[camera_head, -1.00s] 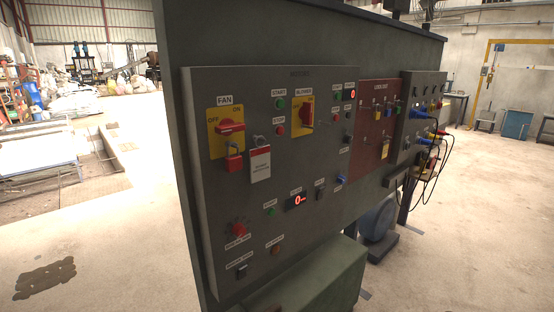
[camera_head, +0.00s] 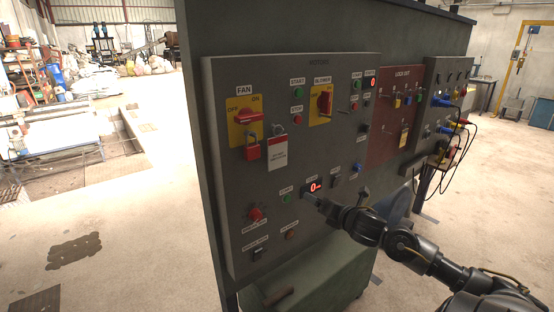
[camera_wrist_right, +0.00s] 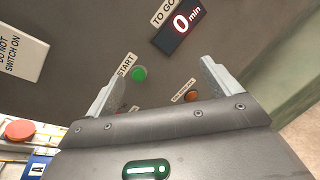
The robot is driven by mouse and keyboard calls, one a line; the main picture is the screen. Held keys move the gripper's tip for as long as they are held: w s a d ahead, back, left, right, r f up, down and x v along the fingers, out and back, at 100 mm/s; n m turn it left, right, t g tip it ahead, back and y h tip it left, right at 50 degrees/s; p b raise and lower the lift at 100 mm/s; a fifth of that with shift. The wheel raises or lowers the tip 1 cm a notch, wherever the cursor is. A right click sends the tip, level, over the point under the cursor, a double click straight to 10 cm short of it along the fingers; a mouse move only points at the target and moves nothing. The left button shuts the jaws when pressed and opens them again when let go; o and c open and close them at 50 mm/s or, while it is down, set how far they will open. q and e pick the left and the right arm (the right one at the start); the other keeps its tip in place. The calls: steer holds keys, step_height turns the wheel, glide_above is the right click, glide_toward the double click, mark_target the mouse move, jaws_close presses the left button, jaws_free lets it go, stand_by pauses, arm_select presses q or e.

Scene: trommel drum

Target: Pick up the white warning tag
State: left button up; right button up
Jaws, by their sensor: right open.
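The white warning tag (camera_head: 277,154) has a red top band and hangs on the grey control panel, right of the red padlock (camera_head: 252,148) under the FAN switch. Part of the tag also shows at the left edge of the right wrist view (camera_wrist_right: 20,52), with the words "DO NOT SWITCH ON". My right gripper (camera_head: 309,197) is in front of the panel, below and right of the tag, near the "0 min" display. In the right wrist view its fingers (camera_wrist_right: 162,88) are apart with nothing between them; a green START button shows beyond. My left gripper is not in view.
The grey panel (camera_head: 225,215) carries switches, buttons and a red FAN knob (camera_head: 248,117). A red lock-out board (camera_head: 385,140) and a box with plugged cables (camera_head: 440,115) are to the right. Open floor lies left of the panel.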

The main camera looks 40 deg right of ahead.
steer(key=s+a+r+n+t+y, duration=0.1)
steer(key=a+r+n+t+y, duration=0.1)
steer(key=a+r+n, duration=0.45)
steer(key=s+a+r+n+t+y, duration=0.1)
steer(key=s+a+r+n, duration=0.2)
steer(key=r, duration=0.7)
steer(key=p, duration=0.2)
glide_toward(278, 154)
steer(key=shift+w, duration=1.4)
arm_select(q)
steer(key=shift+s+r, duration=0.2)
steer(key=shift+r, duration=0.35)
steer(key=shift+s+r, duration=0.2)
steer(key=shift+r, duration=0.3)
arm_select(e)
steer(key=shift+w, duration=0.35)
steer(key=shift+w+d+r+m+p, duration=0.1)
steer(key=shift+w+r+m+p, duration=0.15)
steer(key=shift+w+p, duration=0.2)
steer(key=w+p, duration=0.2)
steer(key=w, duration=0.1)
steer(key=shift+w+f, duration=0.2)
steer(key=shift+w, duration=0.15)
steer(key=shift+w+f, duration=0.1)
steer(key=shift+w, duration=0.25)
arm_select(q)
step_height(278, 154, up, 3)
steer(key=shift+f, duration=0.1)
arm_select(e)
steer(key=shift+s, duration=0.1)
